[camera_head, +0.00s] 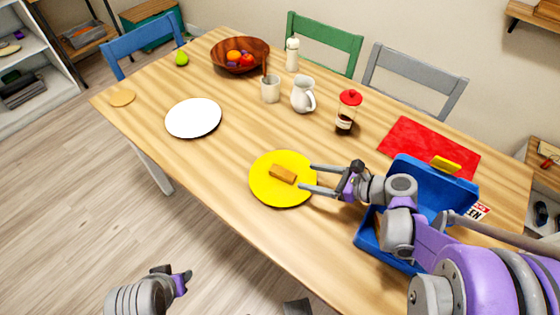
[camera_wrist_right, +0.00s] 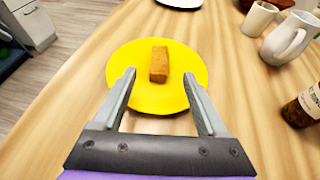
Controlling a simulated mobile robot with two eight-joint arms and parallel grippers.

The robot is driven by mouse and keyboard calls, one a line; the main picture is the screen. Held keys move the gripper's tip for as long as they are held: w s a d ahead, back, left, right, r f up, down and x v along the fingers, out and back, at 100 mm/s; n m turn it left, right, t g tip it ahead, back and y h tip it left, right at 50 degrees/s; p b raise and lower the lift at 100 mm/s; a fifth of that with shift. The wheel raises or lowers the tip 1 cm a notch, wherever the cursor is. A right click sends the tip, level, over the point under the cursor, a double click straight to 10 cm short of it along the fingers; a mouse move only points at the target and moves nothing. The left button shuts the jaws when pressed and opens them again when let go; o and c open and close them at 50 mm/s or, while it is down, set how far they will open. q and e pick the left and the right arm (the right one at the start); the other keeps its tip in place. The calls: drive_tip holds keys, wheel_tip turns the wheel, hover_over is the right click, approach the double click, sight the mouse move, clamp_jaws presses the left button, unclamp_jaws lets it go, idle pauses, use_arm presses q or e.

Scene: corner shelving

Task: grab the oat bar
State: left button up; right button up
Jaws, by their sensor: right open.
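The oat bar (camera_head: 283,174) is a small brown block lying on the yellow plate (camera_head: 268,195) near the front edge of the wooden table. My right gripper (camera_head: 307,178) is open and empty, its fingertips over the right part of the plate, pointing at the bar. In the right wrist view the oat bar (camera_wrist_right: 159,64) lies ahead of and between the two open fingers (camera_wrist_right: 160,76), apart from both, on the yellow plate (camera_wrist_right: 185,62). My left gripper (camera_head: 184,281) is low at the bottom left, off the table; its jaw opening is unclear.
A blue bin (camera_head: 420,179) stands under and behind my right arm, beside a red mat (camera_head: 420,140). A white pitcher (camera_head: 303,96), a cup (camera_head: 270,90) and a red-lidded jar (camera_head: 347,112) stand beyond the plate. A white plate (camera_head: 194,118) lies left, with bare table between.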

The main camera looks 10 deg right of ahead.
sight(283, 172)
drive_tip(key=x, duration=0.4)
drive_tip(key=shift+a+f+b, duration=0.2)
drive_tip(key=shift+a+b, duration=0.05)
drive_tip(key=shift+b, duration=0.05)
drive_tip(key=x, duration=0.5)
drive_tip(key=shift+w+a+f+b, duration=0.15)
drive_tip(key=shift+w+f+b, duration=0.05)
drive_tip(key=shift+w+b, duration=0.15)
drive_tip(key=c, duration=0.8)
